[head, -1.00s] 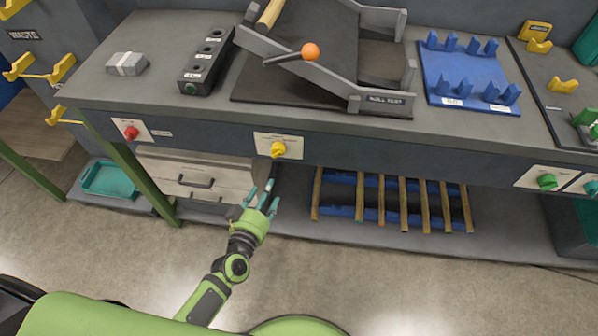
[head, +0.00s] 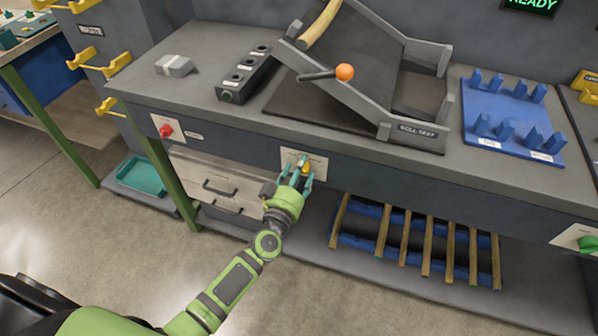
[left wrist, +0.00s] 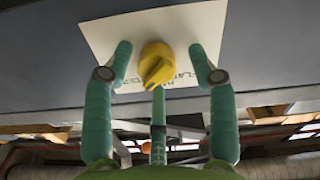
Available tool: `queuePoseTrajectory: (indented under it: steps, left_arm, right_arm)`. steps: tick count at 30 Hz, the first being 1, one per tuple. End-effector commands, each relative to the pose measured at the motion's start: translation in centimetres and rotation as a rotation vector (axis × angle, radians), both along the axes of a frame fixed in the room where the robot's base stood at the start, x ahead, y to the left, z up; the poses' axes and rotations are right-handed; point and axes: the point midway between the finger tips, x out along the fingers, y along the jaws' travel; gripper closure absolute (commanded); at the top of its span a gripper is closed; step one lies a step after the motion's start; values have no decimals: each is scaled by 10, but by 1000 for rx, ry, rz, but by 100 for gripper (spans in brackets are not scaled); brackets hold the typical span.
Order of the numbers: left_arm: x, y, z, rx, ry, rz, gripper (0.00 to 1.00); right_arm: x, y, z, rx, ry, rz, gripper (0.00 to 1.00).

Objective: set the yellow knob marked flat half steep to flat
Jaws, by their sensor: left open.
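The yellow knob (left wrist: 157,64) sits on a white label plate (left wrist: 110,38) on the bench's dark front panel. In the left wrist view its ridge tilts, with the lower end toward lower left. The plate's lettering is partly hidden and looks upside down there. In the head view the knob (head: 306,168) is partly covered by my fingers. My left gripper (head: 298,177) is open in front of the knob. In the left wrist view its teal fingers (left wrist: 160,68) stand on both sides of the knob with gaps. My right gripper is not in view.
A red knob (head: 167,130) is to the left on the same panel and a green knob (head: 587,243) to the right. A roll test ramp with an orange-tipped lever (head: 344,72) stands on the bench top. Drawers (head: 222,187) and a rack of wooden rods (head: 405,250) are below.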

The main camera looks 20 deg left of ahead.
Motion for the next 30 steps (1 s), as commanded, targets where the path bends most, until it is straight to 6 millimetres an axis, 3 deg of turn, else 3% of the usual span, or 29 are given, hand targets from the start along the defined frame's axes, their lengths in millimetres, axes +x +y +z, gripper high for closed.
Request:
queuePoseTrajectory:
  steps: [4, 5, 8, 9, 30]
  left_arm:
    - [0, 0, 0, -1, 0, 0, 42]
    - [0, 0, 0, -1, 0, 0, 50]
    - [0, 0, 0, -1, 0, 0, 90]
    - [0, 0, 0, -1, 0, 0, 97]
    - [1, 3, 4, -71, -6, 7, 98]
  right_arm:
    - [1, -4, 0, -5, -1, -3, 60]
    - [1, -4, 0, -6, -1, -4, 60]
    - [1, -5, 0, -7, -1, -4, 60]
    - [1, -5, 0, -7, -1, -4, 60]
    - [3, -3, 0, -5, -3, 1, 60]
